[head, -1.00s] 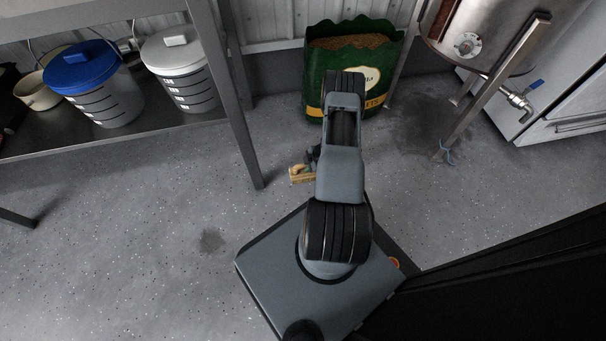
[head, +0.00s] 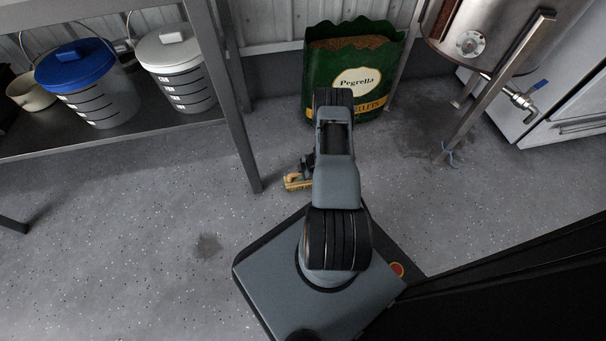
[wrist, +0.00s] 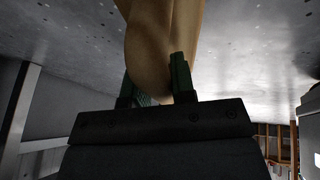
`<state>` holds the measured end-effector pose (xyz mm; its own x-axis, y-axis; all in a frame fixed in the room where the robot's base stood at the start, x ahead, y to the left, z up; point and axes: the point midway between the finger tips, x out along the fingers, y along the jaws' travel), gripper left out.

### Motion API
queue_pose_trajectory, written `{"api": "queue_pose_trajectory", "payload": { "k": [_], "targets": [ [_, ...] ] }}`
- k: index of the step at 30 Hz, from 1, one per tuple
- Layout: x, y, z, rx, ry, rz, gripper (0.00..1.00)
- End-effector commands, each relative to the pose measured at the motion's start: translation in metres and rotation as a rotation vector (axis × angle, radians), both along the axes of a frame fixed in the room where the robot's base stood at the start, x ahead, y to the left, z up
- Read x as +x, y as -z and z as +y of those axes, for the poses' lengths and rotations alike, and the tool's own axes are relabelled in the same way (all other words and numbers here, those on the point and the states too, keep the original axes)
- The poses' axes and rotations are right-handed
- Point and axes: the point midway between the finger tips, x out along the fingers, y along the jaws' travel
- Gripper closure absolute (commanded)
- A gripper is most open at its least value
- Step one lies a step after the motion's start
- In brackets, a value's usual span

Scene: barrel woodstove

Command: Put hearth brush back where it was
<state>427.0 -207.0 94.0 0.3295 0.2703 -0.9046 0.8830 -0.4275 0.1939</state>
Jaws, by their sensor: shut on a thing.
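The hearth brush (head: 297,182) shows in the head view as a small tan wooden piece just left of my arm, above the floor; the rest of it is hidden behind my arm. In the wrist view its tan wooden body (wrist: 150,45) fills the top middle. My gripper (wrist: 160,80) is shut on it, with the green-edged fingers on either side of the wood. In the head view my gripper is mostly hidden by my arm. The bristles cannot be made out.
A green pellet bag (head: 318,75) stands by the back wall, beyond my arm. A metal shelf (head: 110,135) with a blue-lidded bucket (head: 90,85) and a white-lidded bucket (head: 178,70) is at left. A steel tank (head: 480,40) on legs stands at right. Floor at lower left is clear.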

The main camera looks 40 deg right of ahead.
Motion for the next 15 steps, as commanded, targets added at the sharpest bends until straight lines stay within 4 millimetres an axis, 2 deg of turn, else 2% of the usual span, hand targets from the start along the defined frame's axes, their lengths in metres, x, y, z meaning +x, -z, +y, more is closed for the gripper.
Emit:
{"api": "queue_pose_trajectory", "payload": {
  "k": [3, 4, 6, 11, 15],
  "targets": [
    [0.0, 0.0026, 0.0, 0.0, 0.0, 0.0, 1.0],
    [-0.0001, 0.0027, 0.0, 0.0, 0.0, 0.0, 0.74],
    [-0.0001, 0.0024, 0.0001, 0.0, 0.0, 0.0, 0.67],
    [-0.0001, 0.0024, 0.0001, 0.0, 0.0, 0.0, 0.52],
    [-0.0001, 0.0024, 0.0001, 0.0, 0.0, 0.0, 0.5]
  ]
}}
